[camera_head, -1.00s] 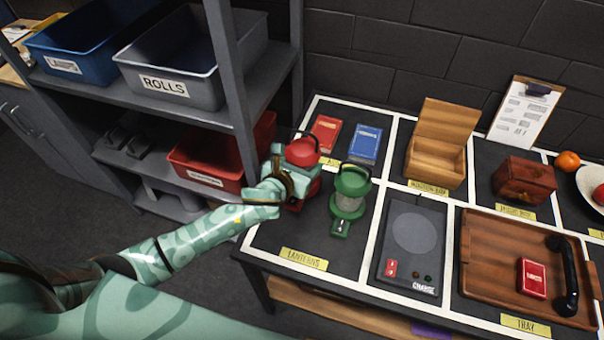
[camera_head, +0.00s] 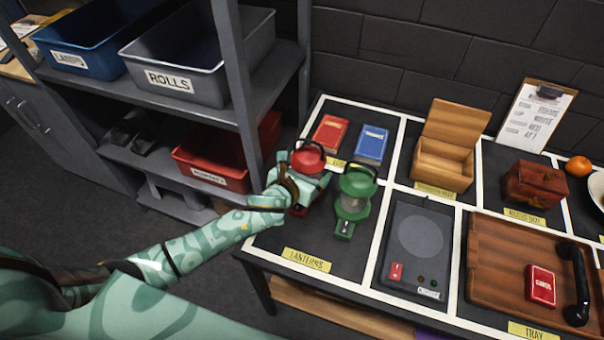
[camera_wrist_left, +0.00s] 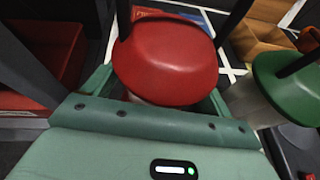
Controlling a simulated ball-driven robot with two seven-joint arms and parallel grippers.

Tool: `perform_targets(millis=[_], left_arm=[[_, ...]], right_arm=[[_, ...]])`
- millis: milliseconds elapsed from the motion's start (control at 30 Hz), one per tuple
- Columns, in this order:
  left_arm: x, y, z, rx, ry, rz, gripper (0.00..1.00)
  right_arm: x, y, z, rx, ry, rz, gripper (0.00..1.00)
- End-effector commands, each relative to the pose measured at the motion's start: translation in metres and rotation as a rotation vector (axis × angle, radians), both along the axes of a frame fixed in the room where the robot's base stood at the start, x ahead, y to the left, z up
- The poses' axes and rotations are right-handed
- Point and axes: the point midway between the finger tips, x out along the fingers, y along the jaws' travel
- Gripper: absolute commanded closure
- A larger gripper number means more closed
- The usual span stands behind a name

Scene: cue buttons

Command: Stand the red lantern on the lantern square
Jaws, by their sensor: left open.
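The red lantern (camera_head: 308,158) stands upright in the lantern square (camera_head: 279,236), beside the green lantern (camera_head: 355,192). My left gripper (camera_head: 292,187) is at the red lantern, with its open jaws around the body below the red cap. The left wrist view shows the red cap (camera_wrist_left: 165,58) between the fingers, and the green lantern (camera_wrist_left: 285,85) close by on the right. The cap and the gripper hide most of the lantern's body and its base. My right gripper is not in view.
A dark shelf post (camera_head: 236,90) stands close behind my left arm. A red bin (camera_head: 215,165) and a grey bin (camera_head: 190,60) sit on the shelves. Red (camera_head: 330,133) and blue (camera_head: 372,143) boxes lie behind the lanterns. The front of the lantern square is clear.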

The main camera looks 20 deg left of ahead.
Motion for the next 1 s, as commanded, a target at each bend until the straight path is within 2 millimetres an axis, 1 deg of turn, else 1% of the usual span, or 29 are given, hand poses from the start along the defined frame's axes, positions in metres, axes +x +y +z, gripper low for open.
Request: perform_targets(millis=[67,167,300,400,533,700,1000], left_arm=[[-0.008,0.002,0.005,0.001,0.000,0.000,0.15],[-0.025,0.005,0.015,0.002,-0.001,-0.002,0.15],[-0.057,0.010,0.028,0.001,0.000,-0.001,0.15],[-0.078,0.014,0.036,0.001,0.001,-0.001,0.15],[-0.097,0.018,0.043,0.001,0.000,0.000,0.15],[-0.108,0.020,0.048,0.000,-0.002,0.000,0.15],[-0.109,0.020,0.047,-0.005,0.001,0.004,0.15]], right_arm=[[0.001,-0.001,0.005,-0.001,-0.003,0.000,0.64],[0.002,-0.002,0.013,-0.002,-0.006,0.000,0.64],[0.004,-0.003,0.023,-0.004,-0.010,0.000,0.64],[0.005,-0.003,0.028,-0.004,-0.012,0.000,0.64],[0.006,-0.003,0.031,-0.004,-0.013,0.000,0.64],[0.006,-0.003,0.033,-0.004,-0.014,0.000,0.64],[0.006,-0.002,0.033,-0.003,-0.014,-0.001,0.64]])
